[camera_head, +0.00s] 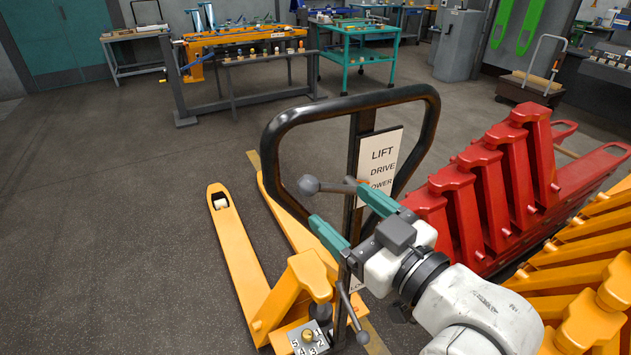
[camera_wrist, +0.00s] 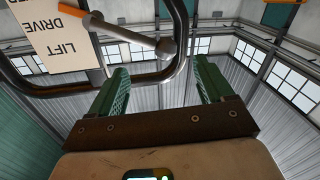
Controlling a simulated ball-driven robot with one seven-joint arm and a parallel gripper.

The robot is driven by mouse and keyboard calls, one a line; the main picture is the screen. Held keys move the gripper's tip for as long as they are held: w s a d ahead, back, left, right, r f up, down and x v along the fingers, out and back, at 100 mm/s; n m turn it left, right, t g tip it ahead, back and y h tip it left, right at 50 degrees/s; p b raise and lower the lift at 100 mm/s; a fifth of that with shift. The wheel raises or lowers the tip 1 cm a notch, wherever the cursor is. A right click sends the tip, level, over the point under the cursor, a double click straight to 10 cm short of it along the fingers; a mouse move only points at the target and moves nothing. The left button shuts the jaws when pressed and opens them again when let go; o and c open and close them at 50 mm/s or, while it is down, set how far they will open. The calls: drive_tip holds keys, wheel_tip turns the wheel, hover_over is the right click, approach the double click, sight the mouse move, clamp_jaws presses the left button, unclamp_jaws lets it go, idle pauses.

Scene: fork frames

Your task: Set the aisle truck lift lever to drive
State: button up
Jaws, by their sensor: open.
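The aisle truck's dark loop handle (camera_head: 275,160) stands upright in the head view. Its white label plate (camera_head: 378,158) reads LIFT, DRIVE and a partly hidden third word. The lift lever (camera_head: 332,187) sticks out leftward beside the plate and ends in a grey ball knob (camera_head: 308,186). I cannot tell for sure which word it is set to. The lever (camera_wrist: 125,32) also shows in the wrist view, its knob beyond my fingertips. My gripper (camera_head: 337,203) has teal fingers, is open and empty, and is just beside the lever, seemingly apart from it.
The truck's yellow forks (camera_head: 238,250) lie to the left. A second ball-ended lever (camera_head: 351,315) sits lower on the post, near a numbered plate (camera_head: 308,339). Red pallet trucks (camera_head: 490,190) and yellow ones (camera_head: 590,265) crowd the right. The floor at left is clear.

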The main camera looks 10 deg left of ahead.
sight(319, 190)
drive_tip(key=p+x, duration=0.1)
drive_tip(key=x, duration=0.7)
drive_tip(key=shift+w+a, duration=0.15)
drive_tip(key=shift+a, duration=0.05)
drive_tip(key=shift+c, duration=0.2)
drive_tip(key=shift+f, duration=0.15)
drive_tip(key=c, duration=1.4)
drive_tip(key=f+b, duration=0.1)
drive_tip(key=f+n+b, duration=0.2)
drive_tip(key=shift+s+a, duration=0.25)
drive_tip(key=shift+a, duration=0.05)
clamp_jaws()
drive_tip(key=n+b, duration=0.1)
drive_tip(key=f+n+b, duration=0.1)
drive_tip(key=shift+s+a+f+n+g+h, duration=0.1)
drive_tip(key=shift+f+n+g+h, duration=0.2)
drive_tip(key=shift+h, duration=0.1)
drive_tip(key=o, duration=1.2)
unclamp_jaws()
drive_tip(key=shift+c, duration=0.2)
drive_tip(key=shift+o, duration=1.4)
drive_tip(key=shift+r, duration=0.25)
